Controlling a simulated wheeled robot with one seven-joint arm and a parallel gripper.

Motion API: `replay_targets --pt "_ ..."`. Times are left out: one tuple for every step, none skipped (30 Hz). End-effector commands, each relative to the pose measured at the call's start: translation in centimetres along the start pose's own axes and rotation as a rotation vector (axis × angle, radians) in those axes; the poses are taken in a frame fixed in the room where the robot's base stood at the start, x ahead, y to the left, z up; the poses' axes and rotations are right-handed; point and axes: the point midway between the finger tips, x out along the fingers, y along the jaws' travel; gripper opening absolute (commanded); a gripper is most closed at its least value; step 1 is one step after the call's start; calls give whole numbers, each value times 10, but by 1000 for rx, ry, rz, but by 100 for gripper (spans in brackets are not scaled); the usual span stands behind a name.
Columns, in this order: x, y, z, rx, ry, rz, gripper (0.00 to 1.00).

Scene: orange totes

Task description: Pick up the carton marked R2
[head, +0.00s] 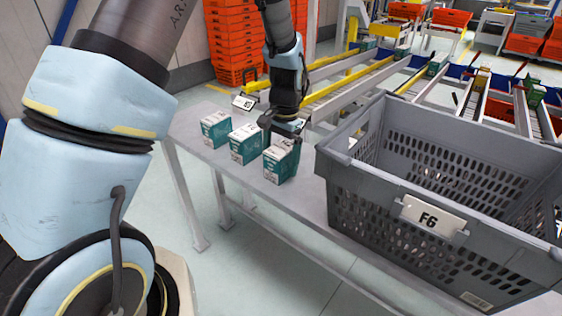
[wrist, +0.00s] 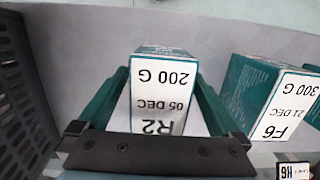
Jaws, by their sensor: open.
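The carton marked R2 (wrist: 163,95) is a white and teal box with its label upside down in the wrist view, reading 200 G and 05 DEC. In the head view it is the rightmost carton (head: 280,165) on the grey table, standing upright beside the crate. My gripper (wrist: 160,78) is open, with one finger on each side of the carton. Gaps show between the carton and the fingers, at least nearer the palm; contact at the tips is unclear. In the head view my gripper (head: 287,132) is right over the carton and hides part of its top.
A carton marked F6 (wrist: 272,103) stands close beside; in the head view it is the middle carton (head: 243,145), with another carton (head: 215,130) farther left. A grey crate (head: 345,185) with an F6 plate stands to the right. A small sign (head: 243,103) is behind.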

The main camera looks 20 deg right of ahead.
Motion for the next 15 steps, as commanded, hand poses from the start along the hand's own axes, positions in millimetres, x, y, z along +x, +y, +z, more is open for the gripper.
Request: replay_targets --pt "0 0 0 0 0 0 100" --pt "1 0 0 0 0 0 100" --pt "1 0 0 0 0 0 100" --pt "2 0 0 0 0 0 100" --pt "2 0 0 0 0 0 100" --pt "3 0 0 -1 0 0 100" --pt "3 0 0 -1 -1 0 100" --pt "4 0 0 -1 -1 0 100" --pt "4 0 0 -1 -1 0 100" --pt "4 0 0 -1 -1 0 100" --pt "5 0 0 -1 -1 0 100" --pt "5 0 0 -1 -1 0 100" --pt "5 0 0 -1 -1 0 100" --pt "5 0 0 -1 -1 0 100" --pt "5 0 0 -1 -1 0 100"
